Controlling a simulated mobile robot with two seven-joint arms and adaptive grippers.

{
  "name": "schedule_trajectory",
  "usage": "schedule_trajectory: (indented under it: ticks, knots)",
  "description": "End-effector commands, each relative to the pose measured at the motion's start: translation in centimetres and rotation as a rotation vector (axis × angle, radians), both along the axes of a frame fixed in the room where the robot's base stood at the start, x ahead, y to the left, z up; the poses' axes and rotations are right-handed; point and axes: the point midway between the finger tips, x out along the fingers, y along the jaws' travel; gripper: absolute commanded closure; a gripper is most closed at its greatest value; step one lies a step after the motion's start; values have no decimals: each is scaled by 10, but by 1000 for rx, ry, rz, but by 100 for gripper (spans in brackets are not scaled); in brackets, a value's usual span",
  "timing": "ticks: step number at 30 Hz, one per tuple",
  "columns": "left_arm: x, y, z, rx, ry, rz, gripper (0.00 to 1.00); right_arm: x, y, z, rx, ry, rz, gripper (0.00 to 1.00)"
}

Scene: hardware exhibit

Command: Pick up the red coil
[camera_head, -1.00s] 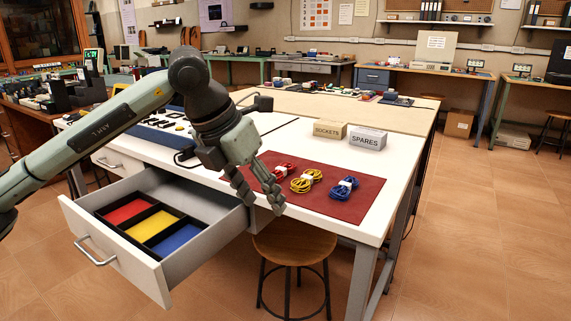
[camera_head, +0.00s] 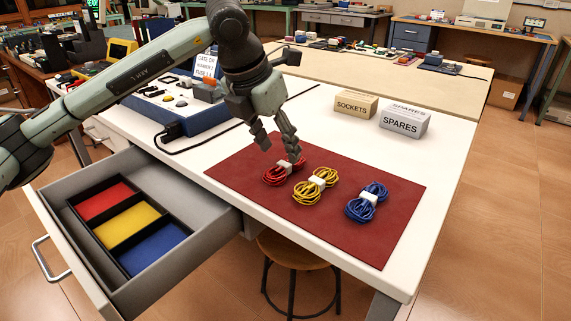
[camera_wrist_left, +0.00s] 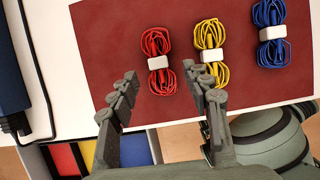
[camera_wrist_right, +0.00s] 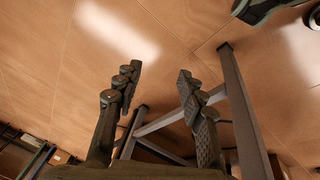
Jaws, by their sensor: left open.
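The red coil (camera_head: 276,175) lies on the dark red mat (camera_head: 237,171), leftmost of three coils, with a white band around it. It shows whole in the left wrist view (camera_wrist_left: 152,44), ahead of the fingers. My left gripper (camera_head: 277,148) is open and empty, just above and behind the red coil in the head view; a finger overlaps part of the coil there. In the left wrist view its fingertips (camera_wrist_left: 164,82) are spread, the red coil lying between and beyond them. My right gripper (camera_wrist_right: 158,82) is open and empty over the floor, away from the table.
A yellow coil (camera_head: 308,196) lies close beside the red one, and a blue coil (camera_head: 374,190) farther right. A drawer (camera_head: 196,192) with red, yellow and blue compartments stands open at left. SOCKETS (camera_head: 356,104) and SPARES (camera_head: 404,121) boxes stand behind. A blue device (camera_head: 200,119) stands left of the mat.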

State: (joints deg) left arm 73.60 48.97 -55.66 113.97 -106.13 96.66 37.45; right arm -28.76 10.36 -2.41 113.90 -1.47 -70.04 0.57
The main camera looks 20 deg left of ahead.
Motion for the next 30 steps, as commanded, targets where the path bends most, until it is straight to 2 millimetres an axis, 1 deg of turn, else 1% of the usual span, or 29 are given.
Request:
schedule_trajectory:
  ticks: [2,4,6,9,12,17,20,29,30]
  knots:
    - [3,0,-10,0,5,1,52,-2,2,-3,6,3,0,60]
    - [8,0,-20,1,5,1,52,-2,6,-12,17,9,-1,60]
    - [12,-2,-30,0,4,1,52,-2,7,-17,20,10,-1,60]
    - [16,-3,-40,0,3,1,52,-1,6,-18,19,9,-1,60]
    - [17,-4,-44,-1,1,0,52,-1,5,-19,18,8,-1,60]
    - [17,-4,-44,-1,1,0,52,-1,5,-19,18,8,-1,60]
    - [17,-4,-43,-1,1,0,62,-1,5,-19,18,8,-1,60]
    - [17,-4,-43,-1,1,0,99,-1,5,-18,17,9,-2,60]
    - [17,-4,-43,-1,1,0,100,-1,5,-18,17,9,-2,60]
